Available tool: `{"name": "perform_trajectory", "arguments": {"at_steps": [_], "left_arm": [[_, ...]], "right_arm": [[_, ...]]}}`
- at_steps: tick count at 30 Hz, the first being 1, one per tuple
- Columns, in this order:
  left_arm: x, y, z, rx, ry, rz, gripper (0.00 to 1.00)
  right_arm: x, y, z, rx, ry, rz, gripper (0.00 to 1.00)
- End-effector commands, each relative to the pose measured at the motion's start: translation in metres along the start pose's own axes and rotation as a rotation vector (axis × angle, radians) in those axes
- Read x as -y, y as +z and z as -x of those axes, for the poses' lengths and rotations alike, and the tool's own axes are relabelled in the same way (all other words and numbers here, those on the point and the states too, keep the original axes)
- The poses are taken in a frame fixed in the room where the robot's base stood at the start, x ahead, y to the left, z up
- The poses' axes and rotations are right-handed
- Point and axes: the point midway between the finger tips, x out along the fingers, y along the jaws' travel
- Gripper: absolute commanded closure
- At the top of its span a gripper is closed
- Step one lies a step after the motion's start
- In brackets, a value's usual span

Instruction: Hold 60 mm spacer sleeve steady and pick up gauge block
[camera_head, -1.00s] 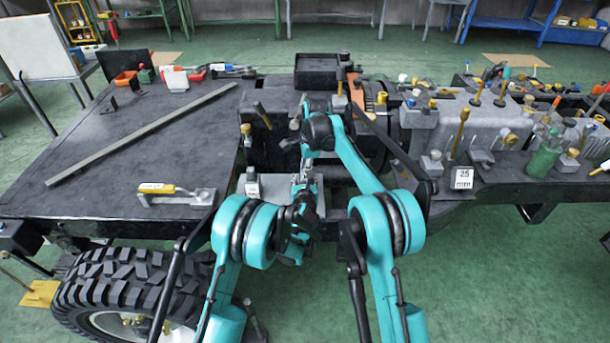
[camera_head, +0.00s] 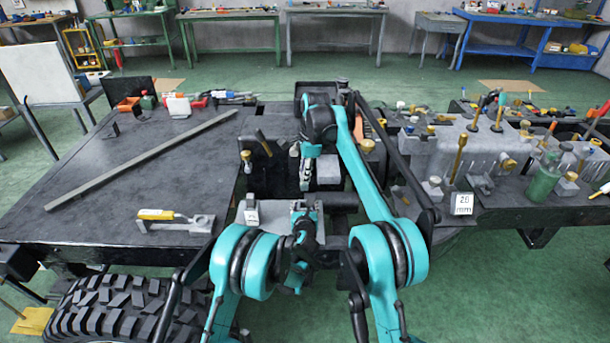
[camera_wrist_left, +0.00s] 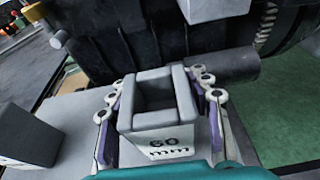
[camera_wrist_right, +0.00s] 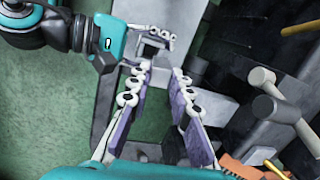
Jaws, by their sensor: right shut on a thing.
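The 60 mm spacer sleeve (camera_wrist_left: 160,140) is a square, hollow light grey piece, upright in the left wrist view with "60 mm" on its face. My left gripper (camera_head: 306,212) has a finger on each side of it; I cannot tell whether both pads press on it. The sleeve also shows small between the left fingers in the right wrist view (camera_wrist_right: 150,47).
A yellow-handled tool (camera_head: 160,215) and a long grey bar (camera_head: 140,160) lie on the dark bench at left. Upright tools and a green bottle (camera_head: 543,178) crowd the right side. A hammer-shaped part (camera_wrist_right: 275,105) is near my right fingers. The left bench has free room.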

Motion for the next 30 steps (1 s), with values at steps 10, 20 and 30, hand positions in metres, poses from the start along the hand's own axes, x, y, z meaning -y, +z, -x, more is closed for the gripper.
{"name": "perform_trajectory", "arguments": {"at_steps": [10,20,30], "left_arm": [[0.0,0.0,0.0,0.0,0.0,0.0,0.35],[0.001,0.0,0.047,0.0,-0.002,-0.001,0.35],[0.0,0.0,0.11,0.0,-0.001,-0.001,0.35]], "right_arm": [[0.0,0.0,0.0,0.0,0.0,0.0,1.0],[0.0,0.0,0.0,0.0,0.0,0.0,1.0],[0.0,0.0,0.0,0.0,0.0,0.0,1.0]]}}
